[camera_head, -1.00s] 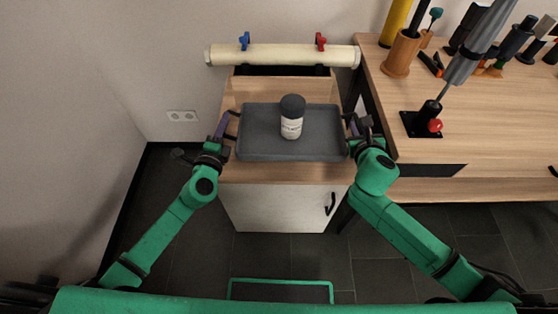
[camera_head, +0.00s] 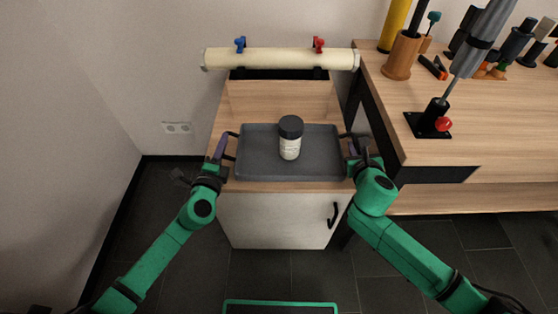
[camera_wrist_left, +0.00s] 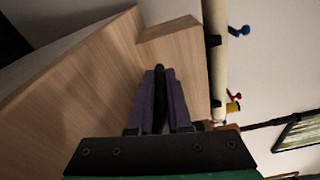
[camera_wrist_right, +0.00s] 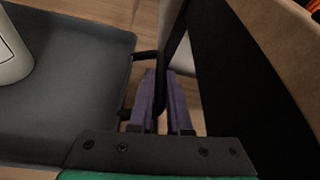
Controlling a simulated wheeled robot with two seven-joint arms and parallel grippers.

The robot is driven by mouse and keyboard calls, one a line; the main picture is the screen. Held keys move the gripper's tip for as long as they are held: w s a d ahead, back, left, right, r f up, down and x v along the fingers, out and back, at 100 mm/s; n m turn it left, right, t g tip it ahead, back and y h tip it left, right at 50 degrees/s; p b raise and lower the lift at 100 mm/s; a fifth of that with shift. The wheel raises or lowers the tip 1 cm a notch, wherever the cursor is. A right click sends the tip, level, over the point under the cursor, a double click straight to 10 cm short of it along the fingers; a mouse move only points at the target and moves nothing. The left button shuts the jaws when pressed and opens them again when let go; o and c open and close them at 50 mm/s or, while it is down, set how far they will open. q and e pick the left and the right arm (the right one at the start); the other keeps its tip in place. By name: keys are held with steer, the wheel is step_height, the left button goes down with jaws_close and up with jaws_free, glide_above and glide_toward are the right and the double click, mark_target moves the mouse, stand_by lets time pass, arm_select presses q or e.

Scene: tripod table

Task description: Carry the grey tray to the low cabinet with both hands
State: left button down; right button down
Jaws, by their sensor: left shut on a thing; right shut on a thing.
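The grey tray (camera_head: 262,168) is over the front part of the low cabinet's wooden top (camera_head: 285,98); I cannot tell whether it touches the top. A white jar with a dark lid (camera_head: 290,140) stands upright on the tray. My left gripper (camera_head: 221,150) is shut on the tray's left handle, and its purple fingers show in the left wrist view (camera_wrist_left: 160,95). My right gripper (camera_head: 352,150) is shut on the right handle (camera_wrist_right: 146,58), at the tray's right side. The tray (camera_wrist_right: 70,95) and part of the jar (camera_wrist_right: 10,55) also show in the right wrist view.
A cream roll (camera_head: 280,59) with blue and red clips is at the back of the cabinet. The white cabinet door (camera_head: 270,220) has a black handle. A workbench (camera_head: 500,115) with tools and a red-knobbed stand (camera_head: 436,122) is close on the right. A wall is on the left.

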arm_select(q)
steer(key=c, duration=1.2)
jaws_free()
steer(key=shift+d+f, duration=0.25)
steer(key=shift+f, duration=0.25)
arm_select(e)
steer(key=c, duration=1.2)
jaws_free()
steer(key=shift+a+f, duration=0.3)
steer(key=shift+f, duration=0.15)
arm_select(q)
steer(key=o, duration=0.4)
steer(key=shift+r, duration=0.15)
steer(key=shift+c, duration=0.2)
arm_select(e)
steer(key=o, duration=0.3)
steer(key=shift+r, duration=0.15)
arm_select(q)
steer(key=shift+a, duration=0.15)
arm_select(e)
steer(key=shift+o, duration=0.2)
steer(key=shift+d, duration=0.15)
arm_select(q)
steer(key=o, duration=0.4)
arm_select(e)
steer(key=shift+d, duration=0.1)
